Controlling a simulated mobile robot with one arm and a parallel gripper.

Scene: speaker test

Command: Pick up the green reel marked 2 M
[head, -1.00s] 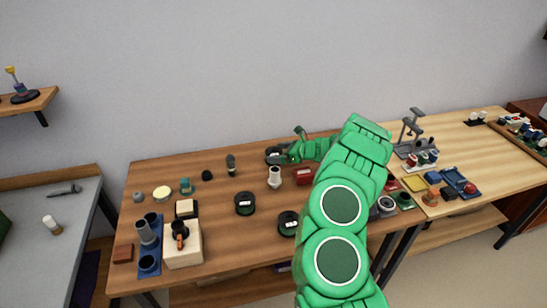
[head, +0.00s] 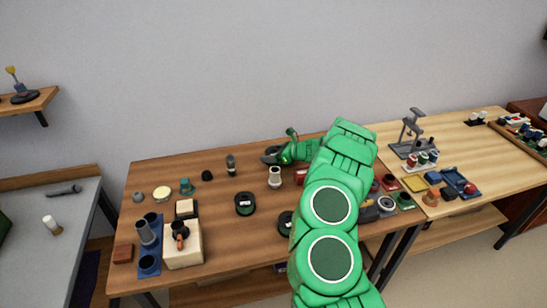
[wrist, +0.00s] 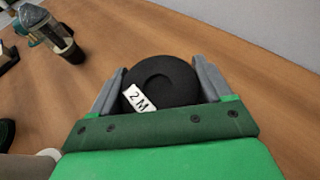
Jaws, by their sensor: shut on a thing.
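A reel with a black round face (wrist: 180,72) and a white label reading "2 M" sits between my gripper's fingers in the wrist view. My gripper (wrist: 160,75) is shut on it, with a grey finger at each side. No green shows on this reel from here. In the head view my gripper (head: 271,155) is at the back of the brown table, and the reel is hard to make out there. I cannot tell whether the reel touches the table.
Two other dark reels with white labels stand on the brown table (head: 215,235), one at the middle (head: 245,203) and one partly behind my arm (head: 285,222). A pale cup (head: 274,177) stands just in front of my gripper. A blue rack (head: 149,262) is at the left.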

